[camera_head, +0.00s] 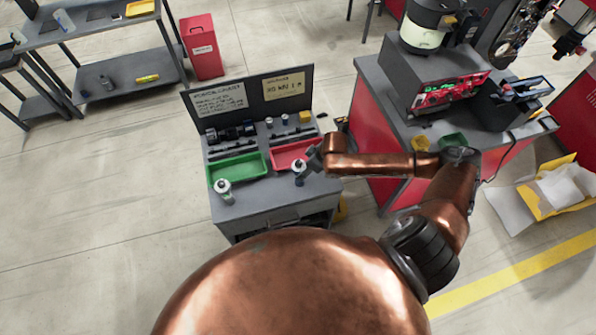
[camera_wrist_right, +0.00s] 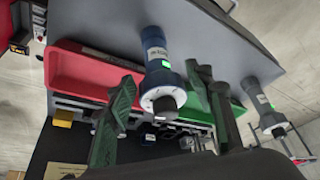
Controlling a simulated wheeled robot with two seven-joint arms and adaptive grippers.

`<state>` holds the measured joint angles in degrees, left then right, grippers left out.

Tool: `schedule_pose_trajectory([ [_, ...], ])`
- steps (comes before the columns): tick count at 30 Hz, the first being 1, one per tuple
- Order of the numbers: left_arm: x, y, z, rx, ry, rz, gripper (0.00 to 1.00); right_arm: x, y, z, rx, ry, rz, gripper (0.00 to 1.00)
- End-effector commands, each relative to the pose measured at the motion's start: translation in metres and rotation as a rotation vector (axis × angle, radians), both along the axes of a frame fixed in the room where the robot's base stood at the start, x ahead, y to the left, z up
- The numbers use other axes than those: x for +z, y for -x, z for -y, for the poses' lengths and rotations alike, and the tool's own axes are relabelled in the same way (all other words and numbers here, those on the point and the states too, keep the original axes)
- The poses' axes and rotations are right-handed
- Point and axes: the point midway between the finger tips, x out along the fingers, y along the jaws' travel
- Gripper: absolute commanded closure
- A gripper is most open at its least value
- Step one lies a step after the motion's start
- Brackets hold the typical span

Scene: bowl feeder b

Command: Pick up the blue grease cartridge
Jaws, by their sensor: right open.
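The blue grease cartridge (camera_wrist_right: 155,50) has a dark blue body, a white-grey collar and a dark tip, with a green-lit label. It stands at the front of the workbench in the head view (camera_head: 299,181), partly covered by my right gripper (camera_head: 312,160). In the right wrist view, my right gripper (camera_wrist_right: 163,88) is open, with one green-padded finger on each side of the cartridge. I see no clear contact between fingers and cartridge. My left gripper is not in view.
A grey-white cartridge (camera_head: 225,191) stands at the bench's front left, also in the right wrist view (camera_wrist_right: 258,100). A green tray (camera_head: 236,168) and red tray (camera_head: 287,154) lie behind. Tools and sign boards (camera_head: 248,95) stand at the back. A machine cabinet (camera_head: 385,120) is to the right.

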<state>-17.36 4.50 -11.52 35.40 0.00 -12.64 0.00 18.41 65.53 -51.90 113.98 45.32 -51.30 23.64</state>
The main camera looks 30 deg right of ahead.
Motion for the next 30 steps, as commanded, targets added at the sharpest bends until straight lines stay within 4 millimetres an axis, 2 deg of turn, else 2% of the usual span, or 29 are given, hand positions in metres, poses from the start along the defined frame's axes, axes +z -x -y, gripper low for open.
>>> schedule_pose_trajectory([
  [3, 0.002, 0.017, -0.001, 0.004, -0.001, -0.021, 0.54, -0.016, -0.004, -0.001, -0.006, 0.0, 0.0, 0.52],
  [7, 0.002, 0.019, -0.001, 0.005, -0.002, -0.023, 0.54, -0.025, -0.007, -0.002, -0.005, 0.001, 0.001, 0.52],
  [11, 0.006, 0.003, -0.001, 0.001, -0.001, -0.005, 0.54, -0.033, -0.011, -0.004, -0.005, 0.001, 0.001, 0.52],
  [15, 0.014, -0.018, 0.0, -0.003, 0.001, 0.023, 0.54, -0.051, -0.02, -0.007, -0.004, 0.001, 0.001, 0.52],
  [17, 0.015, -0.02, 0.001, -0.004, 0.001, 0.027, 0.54, -0.059, -0.023, -0.009, -0.004, 0.001, 0.0, 0.52],
  [21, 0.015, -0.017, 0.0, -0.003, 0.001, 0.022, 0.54, -0.071, -0.028, -0.012, -0.002, 0.001, 0.001, 0.52],
  [28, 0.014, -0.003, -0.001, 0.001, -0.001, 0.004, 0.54, -0.073, -0.028, -0.012, -0.001, 0.001, 0.002, 0.52],
  [30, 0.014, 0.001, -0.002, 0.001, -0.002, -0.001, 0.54, -0.073, -0.028, -0.012, -0.001, 0.001, 0.002, 0.56],
])
